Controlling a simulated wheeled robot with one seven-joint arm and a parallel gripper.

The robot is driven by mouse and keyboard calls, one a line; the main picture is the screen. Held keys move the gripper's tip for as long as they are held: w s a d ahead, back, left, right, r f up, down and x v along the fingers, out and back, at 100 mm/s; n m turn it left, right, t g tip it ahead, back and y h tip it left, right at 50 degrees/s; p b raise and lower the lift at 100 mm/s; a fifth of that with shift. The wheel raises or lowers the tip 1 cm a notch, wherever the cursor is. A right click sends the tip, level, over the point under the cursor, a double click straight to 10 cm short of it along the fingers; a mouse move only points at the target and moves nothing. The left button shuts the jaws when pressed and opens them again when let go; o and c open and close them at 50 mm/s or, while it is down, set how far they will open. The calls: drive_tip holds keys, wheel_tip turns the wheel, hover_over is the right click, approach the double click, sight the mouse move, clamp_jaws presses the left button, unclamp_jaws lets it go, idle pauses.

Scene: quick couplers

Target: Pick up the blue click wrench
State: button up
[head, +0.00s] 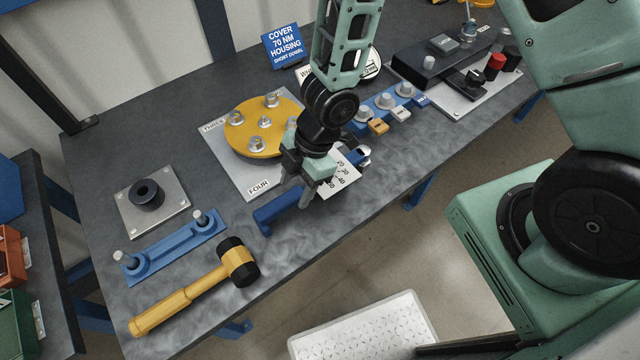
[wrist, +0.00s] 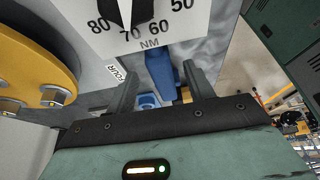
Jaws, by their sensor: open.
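The blue click wrench (head: 278,212) lies on the grey bench near its front edge, its blue handle pointing to the lower left. A white scale plate (head: 342,180) marked in NM is at its other end, and shows at the top of the wrist view (wrist: 150,22). My gripper (head: 298,194) is open over the handle. In the wrist view the blue handle (wrist: 160,72) shows between the two fingers (wrist: 160,80). I cannot tell whether either finger touches it. My gripper hides part of the wrench in the head view.
A yellow flange (head: 262,128) with several bolts sits just behind the wrench. A yellow hammer (head: 190,300), a blue two-post holder (head: 172,248) and a square plate with a black ring (head: 147,193) lie to the left. A blue socket rail (head: 390,103) is at right.

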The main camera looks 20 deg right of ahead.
drive_tip(key=shift+a+b+x, duration=0.2)
drive_tip(key=shift+b+x, duration=0.15)
drive_tip(key=shift+x, duration=2.3)
drive_tip(key=shift+r, duration=0.1)
clamp_jaws()
